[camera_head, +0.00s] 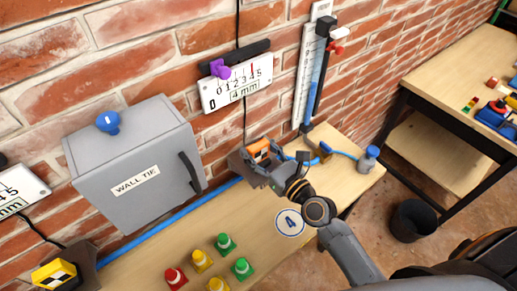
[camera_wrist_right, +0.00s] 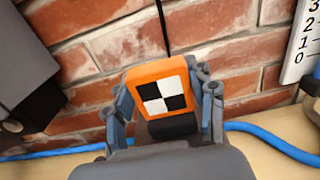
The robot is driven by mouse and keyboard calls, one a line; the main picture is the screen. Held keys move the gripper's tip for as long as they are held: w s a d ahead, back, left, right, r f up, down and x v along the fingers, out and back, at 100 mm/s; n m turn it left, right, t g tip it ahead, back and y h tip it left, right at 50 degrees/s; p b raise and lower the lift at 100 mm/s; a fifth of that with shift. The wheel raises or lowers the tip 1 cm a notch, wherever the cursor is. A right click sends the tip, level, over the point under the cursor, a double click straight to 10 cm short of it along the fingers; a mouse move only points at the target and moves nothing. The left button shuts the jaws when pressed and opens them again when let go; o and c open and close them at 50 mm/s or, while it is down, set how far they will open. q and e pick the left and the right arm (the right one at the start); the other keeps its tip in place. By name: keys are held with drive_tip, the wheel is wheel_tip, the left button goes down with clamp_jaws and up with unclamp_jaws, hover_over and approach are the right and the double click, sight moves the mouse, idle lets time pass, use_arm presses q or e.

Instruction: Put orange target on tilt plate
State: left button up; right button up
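The orange target (camera_head: 258,150), a small orange block with a black-and-white checker face, is at the wall side of the bench. It also shows in the right wrist view (camera_wrist_right: 160,88), between the two fingers of my right gripper (camera_wrist_right: 165,105), which look closed against its sides. My right gripper (camera_head: 268,167) reaches in from the lower right in the head view. A dark block (camera_head: 238,164), probably the tilt plate, shows just left of the target; the gripper partly hides it. I cannot tell whether the target touches it. My left gripper is not in view.
A grey wall cabinet (camera_head: 130,165) stands at left, with a blue knob on top. A yellow-black target (camera_head: 54,274) sits on a dark mount. Several coloured cones (camera_head: 224,243) stand on the bench front. A blue hose runs along the wall.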

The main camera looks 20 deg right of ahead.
drive_tip(key=o, duration=0.4)
drive_tip(key=shift+r, duration=0.3)
drive_tip(key=b+v, duration=0.4)
drive_tip(key=v, duration=0.8)
drive_tip(key=shift+f, duration=0.1)
